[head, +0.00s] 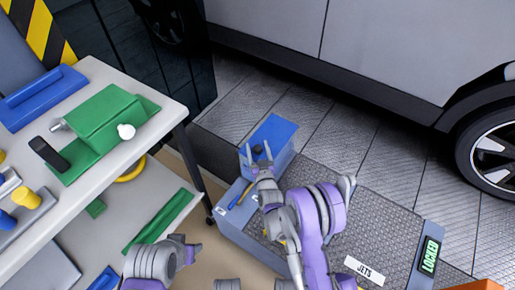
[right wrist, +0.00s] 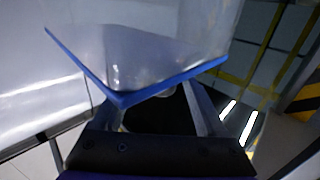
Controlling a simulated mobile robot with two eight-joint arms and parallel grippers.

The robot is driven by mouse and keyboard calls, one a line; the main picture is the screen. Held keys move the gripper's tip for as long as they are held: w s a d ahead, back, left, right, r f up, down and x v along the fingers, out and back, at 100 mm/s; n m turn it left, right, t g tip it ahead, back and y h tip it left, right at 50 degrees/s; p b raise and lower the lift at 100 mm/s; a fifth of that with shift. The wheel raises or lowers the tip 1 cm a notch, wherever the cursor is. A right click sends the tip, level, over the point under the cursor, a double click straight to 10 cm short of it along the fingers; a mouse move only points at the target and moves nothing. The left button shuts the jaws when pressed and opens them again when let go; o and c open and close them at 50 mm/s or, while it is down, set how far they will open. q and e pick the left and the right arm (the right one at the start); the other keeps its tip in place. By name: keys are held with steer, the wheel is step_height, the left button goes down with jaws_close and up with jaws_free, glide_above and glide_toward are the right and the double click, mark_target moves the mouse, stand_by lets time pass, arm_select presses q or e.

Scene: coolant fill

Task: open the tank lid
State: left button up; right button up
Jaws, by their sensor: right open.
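The tank appears to be the blue box (head: 274,132) at the far end of the grey textured platform, with a flat blue top that looks closed. A small dark knob (head: 257,149) shows at its near side. My right gripper (head: 259,153) is open, its fingers on either side of the knob; I cannot tell whether they touch it. In the right wrist view, a pale panel with a blue edge (right wrist: 122,99) lies just beyond the open fingers. My left gripper (head: 190,250) is low at the left, its jaws unclear.
The platform (head: 345,228) carries a JETS label and a lit LOCKED display (head: 430,256). A workbench (head: 95,75) with a green block (head: 105,118) stands at left. A grey car (head: 370,40) stands behind, over a tiled floor. An orange thing (head: 480,285) shows at lower right.

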jaws_close()
stand_by(0.3)
stand_by(1.1)
